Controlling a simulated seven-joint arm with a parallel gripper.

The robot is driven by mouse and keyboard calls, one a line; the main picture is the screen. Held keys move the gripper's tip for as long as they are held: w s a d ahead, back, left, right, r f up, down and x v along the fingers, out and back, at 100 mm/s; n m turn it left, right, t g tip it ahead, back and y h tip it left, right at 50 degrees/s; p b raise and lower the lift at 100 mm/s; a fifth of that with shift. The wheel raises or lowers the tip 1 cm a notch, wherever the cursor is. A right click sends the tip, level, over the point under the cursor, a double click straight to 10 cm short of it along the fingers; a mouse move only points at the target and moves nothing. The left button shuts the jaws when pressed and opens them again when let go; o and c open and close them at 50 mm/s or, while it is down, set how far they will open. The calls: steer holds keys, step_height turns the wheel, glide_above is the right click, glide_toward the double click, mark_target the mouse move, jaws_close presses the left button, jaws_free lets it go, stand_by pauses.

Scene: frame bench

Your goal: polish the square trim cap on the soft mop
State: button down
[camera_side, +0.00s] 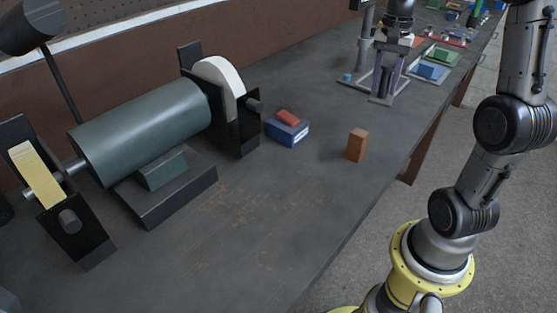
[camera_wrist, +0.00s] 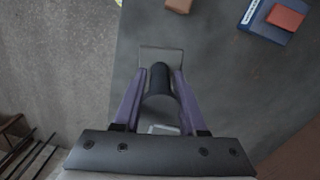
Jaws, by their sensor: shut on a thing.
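The polishing machine stands on the bench at the left of the side view. Its white wheel (camera_side: 219,73), which looks like the soft mop, is at the right end, and a yellow wheel (camera_side: 35,174) is at the left end. My gripper (camera_side: 384,84) is well to the right of the white wheel, near the bench's far part. Its purple fingers are shut on a dark round piece (camera_wrist: 160,76) with a flat grey square plate (camera_wrist: 161,54) beyond it, likely the square trim cap. Whether this plate touches the bench is unclear. The cap's underside is hidden.
A blue box with a red block on it (camera_side: 288,129) and a brown block (camera_side: 357,145) stand between the machine and my gripper. Blue and green trays (camera_side: 441,57) lie behind my gripper. A lamp (camera_side: 29,27) hangs at the upper left. The bench front is clear.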

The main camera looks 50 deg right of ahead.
steer(key=w+d+r+n, duration=0.4)
steer(key=w+d+n, duration=0.1)
steer(key=w+n, duration=0.1)
steer(key=shift+w+d+n+t, duration=0.2)
steer(key=shift+d+n+t, duration=0.1)
steer(key=shift+n, duration=0.6)
